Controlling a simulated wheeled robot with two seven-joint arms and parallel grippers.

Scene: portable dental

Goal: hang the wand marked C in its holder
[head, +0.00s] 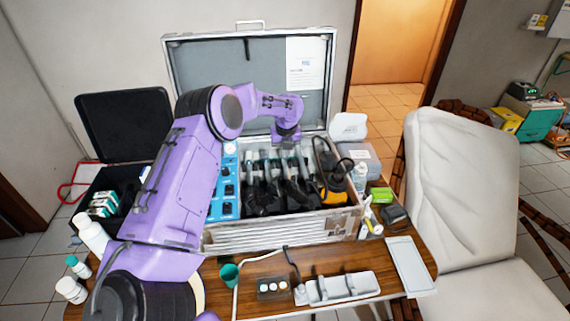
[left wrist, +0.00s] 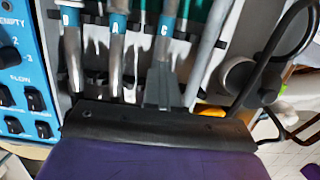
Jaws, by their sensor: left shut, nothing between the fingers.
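The wand marked C (left wrist: 166,28) has a teal band with a white letter and stands in a row with the wands marked D (left wrist: 68,20) and A (left wrist: 116,26) in the left wrist view. Black holder parts show between the wands. The top of C is cut off by the frame, so I cannot tell how it sits in its holder. My left gripper (left wrist: 162,72) is shut and empty, its grey fingers in front of the lower part of C. In the head view, this gripper (head: 287,137) is over the row of wands (head: 272,165). My right gripper is not in view.
The wands are inside an open metal case (head: 282,235) with a blue control panel (head: 226,180) at left. A black tool with a yellow part (head: 333,190) is at right.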

